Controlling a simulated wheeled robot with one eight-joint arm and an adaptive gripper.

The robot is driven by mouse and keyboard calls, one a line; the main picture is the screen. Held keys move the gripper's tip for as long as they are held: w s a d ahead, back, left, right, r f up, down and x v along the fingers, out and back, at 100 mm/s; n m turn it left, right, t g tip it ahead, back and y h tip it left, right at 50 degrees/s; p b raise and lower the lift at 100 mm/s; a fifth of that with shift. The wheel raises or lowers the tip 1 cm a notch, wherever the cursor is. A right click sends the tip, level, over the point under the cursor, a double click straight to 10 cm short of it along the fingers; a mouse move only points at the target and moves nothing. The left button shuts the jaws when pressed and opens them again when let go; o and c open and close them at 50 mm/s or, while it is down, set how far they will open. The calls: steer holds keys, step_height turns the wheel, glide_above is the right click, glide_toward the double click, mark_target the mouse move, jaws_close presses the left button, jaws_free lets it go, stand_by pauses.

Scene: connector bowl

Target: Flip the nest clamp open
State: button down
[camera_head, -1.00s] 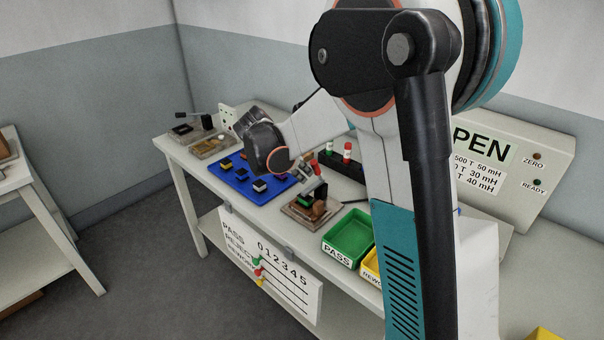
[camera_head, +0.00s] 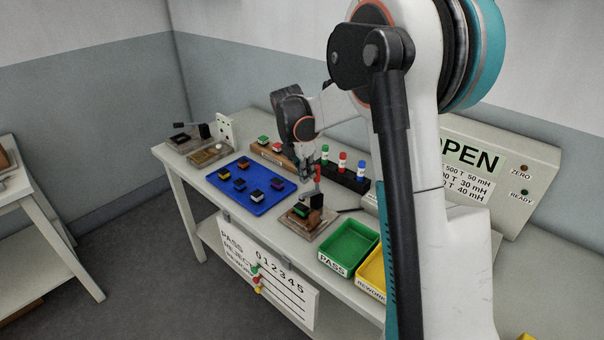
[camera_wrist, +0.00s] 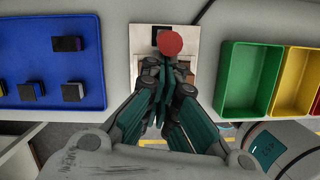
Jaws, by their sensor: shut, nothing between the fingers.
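The nest clamp stands on a small test nest (camera_head: 302,226) at the front of the bench, with a dark part in it. Its red-tipped handle (camera_head: 317,174) stands roughly upright in the head view. In the wrist view the round red tip (camera_wrist: 170,43) lies just beyond my fingertips and covers part of the nest (camera_wrist: 148,35). My gripper (camera_head: 305,179) points down beside the handle, on its left in the head view. In the wrist view my gripper (camera_wrist: 167,66) is shut and empty. I cannot tell whether it touches the handle.
A blue tray (camera_head: 270,205) with several connectors lies left of the nest. A green PASS bin (camera_head: 349,245) and a yellow bin (camera_head: 371,274) stand to the right. A dark rack (camera_head: 344,177) with coloured bottles stands behind. Another fixture (camera_head: 192,134) is far left.

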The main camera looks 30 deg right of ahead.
steer(key=shift+w+d+r+g+y+p, duration=0.2)
steer(key=shift+d+y+p, duration=0.1)
steer(key=shift+d, duration=0.15)
steer(key=shift+w+d+r+g+y+p, duration=0.1)
steer(key=shift+w+d+r+y+p, duration=0.15)
steer(key=shift+d, duration=0.2)
steer(key=shift+w+d+r+p, duration=0.1)
steer(key=shift+w+d+p, duration=0.15)
steer(key=shift+d, duration=0.45)
steer(key=w+d+f+y+p, duration=0.1)
steer(key=w+d+f, duration=0.1)
steer(key=d, duration=0.4)
steer(key=shift+w+d+g, duration=0.2)
steer(key=shift+g, duration=0.1)
steer(key=shift+d, duration=0.1)
steer(key=w+d+r+p, duration=0.3)
steer(key=r+p, duration=0.1)
steer(key=r, duration=0.6)
steer(key=shift+d+r, duration=0.2)
steer(key=shift+r, duration=0.2)
